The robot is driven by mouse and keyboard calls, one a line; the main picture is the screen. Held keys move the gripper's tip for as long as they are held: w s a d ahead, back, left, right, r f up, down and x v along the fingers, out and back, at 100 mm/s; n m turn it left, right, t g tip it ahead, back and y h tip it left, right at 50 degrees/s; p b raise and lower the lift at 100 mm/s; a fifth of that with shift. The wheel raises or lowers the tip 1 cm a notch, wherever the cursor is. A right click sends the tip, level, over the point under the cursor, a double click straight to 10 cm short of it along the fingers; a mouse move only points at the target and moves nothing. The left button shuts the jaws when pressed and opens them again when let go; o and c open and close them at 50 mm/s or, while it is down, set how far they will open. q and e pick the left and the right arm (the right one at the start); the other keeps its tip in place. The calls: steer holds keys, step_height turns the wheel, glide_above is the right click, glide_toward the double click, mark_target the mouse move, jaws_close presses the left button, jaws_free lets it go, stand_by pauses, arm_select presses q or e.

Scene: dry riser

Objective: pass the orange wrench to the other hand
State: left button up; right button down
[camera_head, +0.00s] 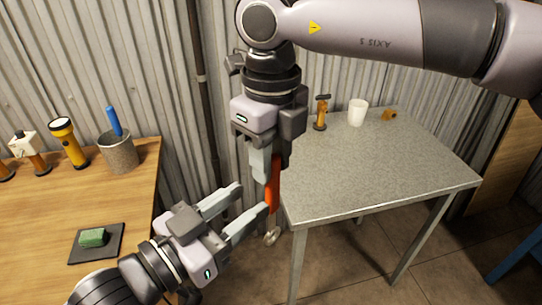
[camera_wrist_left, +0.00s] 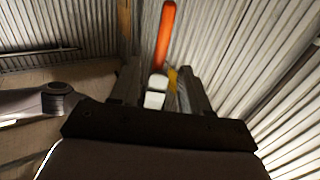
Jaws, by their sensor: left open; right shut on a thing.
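The orange wrench (camera_head: 272,198) hangs upright in the head view, its metal end (camera_head: 271,237) pointing down. My right gripper (camera_head: 268,177) is above it and shut on its upper part. My left gripper (camera_head: 253,197) is open and points at the wrench from the lower left. The tip of its nearer finger overlaps the handle in the picture; I cannot tell whether it touches. In the left wrist view the orange handle (camera_wrist_left: 165,35) stands beyond the open left fingers (camera_wrist_left: 163,85). Pale blocks by its lower end are hard to make out.
A grey table (camera_head: 370,165) at right holds a hammer-like tool (camera_head: 321,113), a white cup (camera_head: 357,112) and a small orange-brown piece (camera_head: 389,115). A corrugated wall stands behind.

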arm_select(q)
steer(key=s+a+f+n+g+y, duration=0.1)
steer(key=s+a+f+n+y, duration=0.1)
steer(key=f, duration=0.8)
steer(key=s+a+f+n+g+y, duration=0.1)
steer(key=s+a+f+y, duration=0.2)
steer(key=a+f, duration=0.4)
steer(key=s+a+f+n+g+y, duration=0.1)
steer(key=s+a+f+n+y, duration=0.1)
steer(key=f, duration=1.3)
steer(key=s+a+y, duration=0.1)
steer(key=a+y, duration=0.1)
steer(key=shift+a+f+n, duration=0.15)
steer(key=shift+a+n, duration=0.15)
